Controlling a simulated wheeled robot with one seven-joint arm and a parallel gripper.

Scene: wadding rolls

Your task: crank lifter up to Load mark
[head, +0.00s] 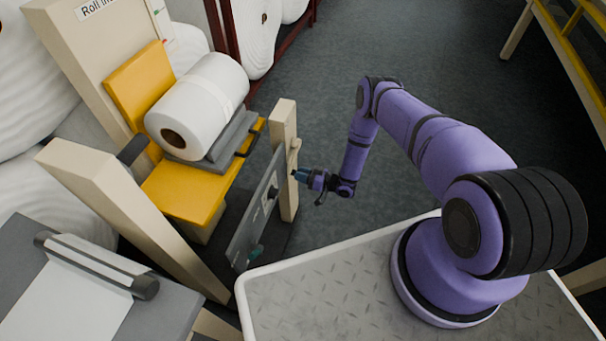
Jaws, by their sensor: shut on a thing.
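The lifter is a yellow platform (185,205) with an upright yellow back plate, set against a beige column (85,45). A white wadding roll (197,105) lies on a grey cradle on the platform. A strip with small coloured marks (160,18) is on the column at the top; I cannot read which is the Load mark. My gripper (297,175) is beside the right beige post, in front of the dark side panel (248,228). It is shut on what looks like the crank handle, small and mostly hidden.
A left beige post (125,215) and a grey table (165,310) with a white sheet stand near. More rolls are at the left and on a dark red rack (291,37). Open floor lies beyond my arm.

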